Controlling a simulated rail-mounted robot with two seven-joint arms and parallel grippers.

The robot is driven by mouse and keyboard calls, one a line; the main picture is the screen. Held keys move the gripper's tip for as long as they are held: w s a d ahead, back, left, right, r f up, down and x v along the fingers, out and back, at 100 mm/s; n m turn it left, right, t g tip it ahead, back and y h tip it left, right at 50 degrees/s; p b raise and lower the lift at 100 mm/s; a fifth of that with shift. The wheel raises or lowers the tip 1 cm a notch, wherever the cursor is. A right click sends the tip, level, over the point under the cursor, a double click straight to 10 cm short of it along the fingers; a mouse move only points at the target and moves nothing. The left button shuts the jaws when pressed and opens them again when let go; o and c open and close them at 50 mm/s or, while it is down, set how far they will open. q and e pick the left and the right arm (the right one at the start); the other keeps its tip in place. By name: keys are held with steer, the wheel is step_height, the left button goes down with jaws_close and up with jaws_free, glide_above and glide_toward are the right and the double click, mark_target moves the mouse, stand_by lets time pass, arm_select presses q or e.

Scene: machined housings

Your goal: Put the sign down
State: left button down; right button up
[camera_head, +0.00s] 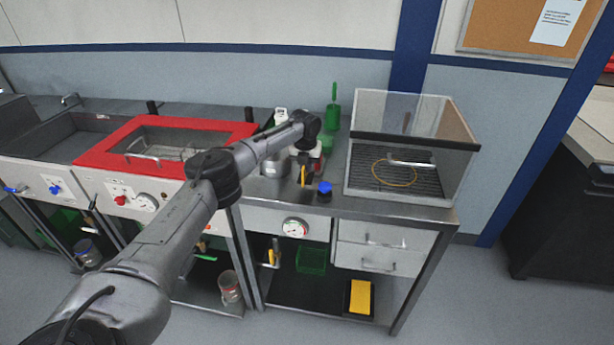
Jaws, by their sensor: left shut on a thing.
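My left arm reaches in from the lower left, and its gripper (304,163) hangs pointing down over the steel worktop, left of the glass-walled case. It is shut on a thin yellow piece (303,176), which seems to be the sign, seen nearly edge-on. Its face is not readable, and I cannot tell whether its lower edge touches the worktop (345,203). My right gripper is not in view.
Close around the gripper stand a metal pot (272,166), a blue knob-like item (324,188) and a green container (332,118). The glass-walled case (405,175) takes up the worktop's right. A red-framed basin (100,155) lies left. Open shelves are below.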

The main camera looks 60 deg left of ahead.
mark_target(306, 175)
arm_select(q)
steer(key=shift+f+b, duration=0.4)
steer(key=shift+f, duration=1.5)
steer(key=shift+f, duration=0.1)
steer(key=shift+f, duration=0.15)
steer(key=c, duration=1.3)
jaws_free()
